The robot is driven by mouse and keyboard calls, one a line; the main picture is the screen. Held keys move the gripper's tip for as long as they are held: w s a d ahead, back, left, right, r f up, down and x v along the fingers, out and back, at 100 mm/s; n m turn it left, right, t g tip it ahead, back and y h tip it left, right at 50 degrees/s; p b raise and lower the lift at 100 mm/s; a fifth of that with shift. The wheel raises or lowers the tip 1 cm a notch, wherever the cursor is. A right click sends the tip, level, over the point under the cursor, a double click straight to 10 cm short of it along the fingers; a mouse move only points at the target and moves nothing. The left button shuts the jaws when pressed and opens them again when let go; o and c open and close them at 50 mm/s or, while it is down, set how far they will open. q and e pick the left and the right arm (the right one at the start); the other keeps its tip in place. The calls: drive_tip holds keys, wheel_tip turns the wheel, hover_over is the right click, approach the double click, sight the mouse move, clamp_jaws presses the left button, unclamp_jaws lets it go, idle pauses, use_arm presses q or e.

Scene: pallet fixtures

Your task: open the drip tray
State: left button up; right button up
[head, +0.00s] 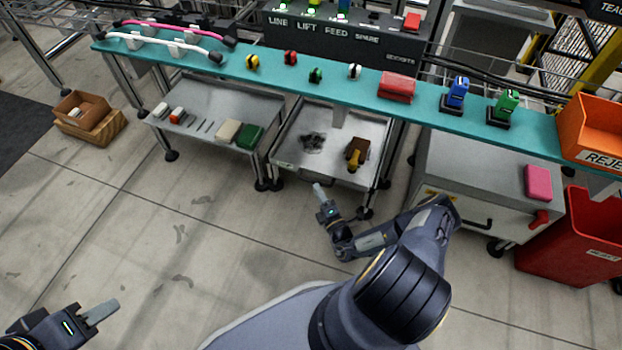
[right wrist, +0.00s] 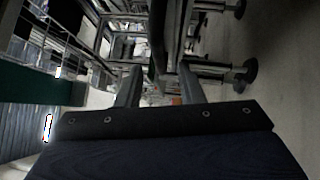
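The drip tray (head: 300,168) appears to be the shallow grey metal tray under the middle of the teal bench. A dark stain and a brown item with a yellow part lie in it. My right gripper (head: 319,191) is just in front of the tray's front edge, near floor level. In the right wrist view its two fingers (right wrist: 160,88) stand apart, with a dark narrow edge or bar between them or beyond; contact cannot be told. My left gripper (head: 101,312) is low at the far left, away from the tray; its finger gap is not clear.
A grey shelf (head: 205,110) with small items stands left of the tray. A grey cabinet (head: 490,172) with a red knob stands right of it, beside a red bin (head: 575,245). The teal bench (head: 320,82) overhangs the tray. The floor in front is clear.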

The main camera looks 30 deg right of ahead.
sight(313, 181)
drive_tip(key=w, duration=0.3)
drive_tip(key=w+b, duration=0.1)
drive_tip(key=w, duration=0.1)
drive_tip(key=shift+d+r, duration=0.2)
drive_tip(key=shift+r, duration=0.15)
clamp_jaws()
drive_tip(key=shift+s, duration=0.1)
